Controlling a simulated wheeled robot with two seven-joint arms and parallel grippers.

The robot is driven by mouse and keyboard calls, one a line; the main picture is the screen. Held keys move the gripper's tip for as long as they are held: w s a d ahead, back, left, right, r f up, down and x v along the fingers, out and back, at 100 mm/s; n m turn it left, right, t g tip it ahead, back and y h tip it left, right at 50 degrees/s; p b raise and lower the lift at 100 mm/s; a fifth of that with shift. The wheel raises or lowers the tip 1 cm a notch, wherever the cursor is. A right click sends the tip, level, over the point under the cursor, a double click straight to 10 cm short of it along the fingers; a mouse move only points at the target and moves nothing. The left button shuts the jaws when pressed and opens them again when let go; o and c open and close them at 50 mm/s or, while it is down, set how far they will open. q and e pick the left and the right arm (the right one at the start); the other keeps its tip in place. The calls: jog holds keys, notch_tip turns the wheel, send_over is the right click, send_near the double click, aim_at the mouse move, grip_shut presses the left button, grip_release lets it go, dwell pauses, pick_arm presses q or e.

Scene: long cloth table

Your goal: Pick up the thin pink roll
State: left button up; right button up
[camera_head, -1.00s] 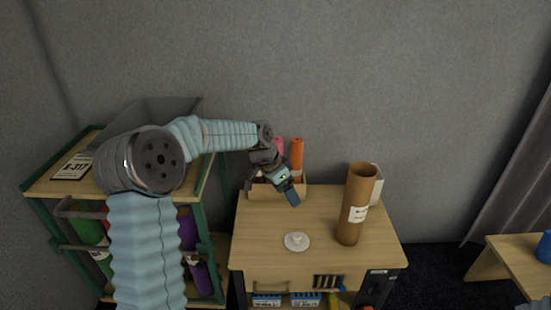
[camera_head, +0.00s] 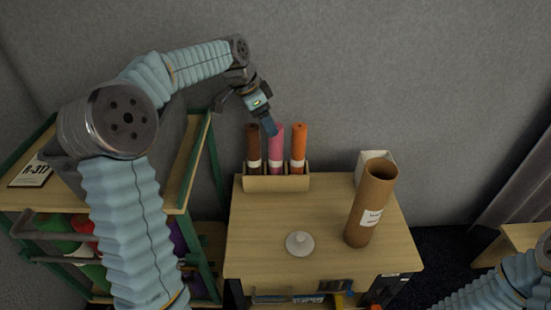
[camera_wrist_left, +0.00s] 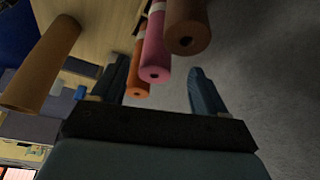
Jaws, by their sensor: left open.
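The thin pink roll (camera_head: 277,146) stands upright in a small wooden holder (camera_head: 275,184) at the back of the small table, between a brown roll (camera_head: 252,146) and an orange roll (camera_head: 298,146). My left gripper (camera_head: 270,127) is beside the top of the pink roll and partly covers it. In the left wrist view my left gripper (camera_wrist_left: 160,85) is open and empty. The pink roll's end (camera_wrist_left: 155,72) shows between its fingers, with the orange roll (camera_wrist_left: 139,85) on one side and the brown roll (camera_wrist_left: 187,35) on the other. My right gripper is out of view.
A wide cardboard tube (camera_head: 370,205) stands at the table's right, before a white box (camera_head: 376,157). A small white disc-like object (camera_head: 299,243) lies near the front. A green-framed shelf (camera_head: 205,165) is at left. The tabletop's middle is clear.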

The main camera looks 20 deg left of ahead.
aim_at(275, 143)
pick_arm(q)
jog(key=d+x, duration=0.1)
jog(key=x, duration=0.5)
jog(key=shift+w, duration=0.3)
grip_shut()
